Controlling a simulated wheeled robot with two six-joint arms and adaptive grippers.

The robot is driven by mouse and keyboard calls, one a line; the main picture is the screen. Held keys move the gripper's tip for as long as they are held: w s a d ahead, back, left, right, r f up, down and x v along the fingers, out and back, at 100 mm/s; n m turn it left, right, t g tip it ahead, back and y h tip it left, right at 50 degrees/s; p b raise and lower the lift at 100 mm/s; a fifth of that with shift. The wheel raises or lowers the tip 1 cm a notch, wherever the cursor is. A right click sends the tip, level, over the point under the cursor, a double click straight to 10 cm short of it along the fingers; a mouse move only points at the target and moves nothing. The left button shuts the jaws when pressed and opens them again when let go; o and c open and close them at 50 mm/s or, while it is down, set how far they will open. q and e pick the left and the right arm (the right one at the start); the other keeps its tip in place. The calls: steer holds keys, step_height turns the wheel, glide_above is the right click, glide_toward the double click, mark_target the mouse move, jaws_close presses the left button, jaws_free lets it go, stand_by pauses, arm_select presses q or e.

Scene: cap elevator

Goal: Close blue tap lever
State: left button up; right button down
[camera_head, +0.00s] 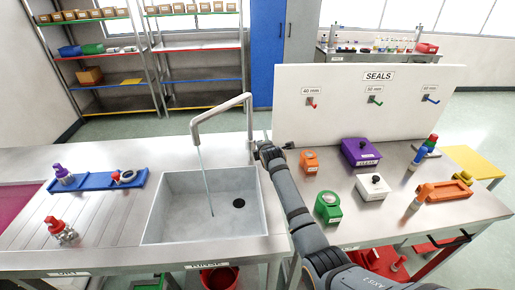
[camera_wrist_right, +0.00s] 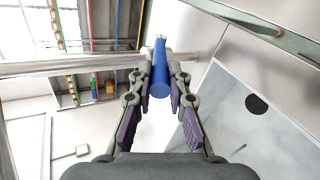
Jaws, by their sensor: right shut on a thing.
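The tap (camera_head: 220,113) is a bent metal pipe at the back of the sink, and a thin stream of water (camera_head: 206,180) runs from its spout into the basin. In the right wrist view the blue tap lever (camera_wrist_right: 160,78) is a blue rod lying between my right fingers. My right gripper (camera_wrist_right: 160,68) is shut on it, with a finger on each side. In the head view my right gripper (camera_head: 264,143) is beside the tap's upright, and the lever is hidden there. My left gripper is out of view.
The sink basin (camera_head: 160,215) with a dark drain (camera_head: 239,203) is left of my right arm. A blue rack (camera_head: 95,180) and a red-topped fitting (camera_head: 58,228) stand farther left. The SEALS board (camera_head: 340,125) and coloured boxes, including a purple one (camera_head: 361,150), are to the right.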

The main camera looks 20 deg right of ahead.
steer(key=f+t+b, duration=0.1)
steer(key=f+b, duration=0.1)
steer(key=b, duration=0.2)
steer(key=s+f+t+b, duration=0.1)
steer(key=f+t+b, duration=0.1)
steer(key=b, duration=0.2)
steer(key=f+t+b, duration=0.2)
steer(key=b, duration=0.2)
steer(key=shift+s+a+h, duration=0.15)
steer(key=shift+s+h, duration=0.1)
steer(key=shift+h, duration=0.15)
steer(key=shift+t+b, duration=0.4)
steer(key=shift+b, duration=0.25)
steer(key=shift+r, duration=0.15)
steer(key=c, duration=1.3)
jaws_free()
steer(key=s, duration=0.4)
steer(key=s+a, duration=0.1)
steer(key=s, duration=0.6)
steer(key=shift+s+a, duration=0.4)
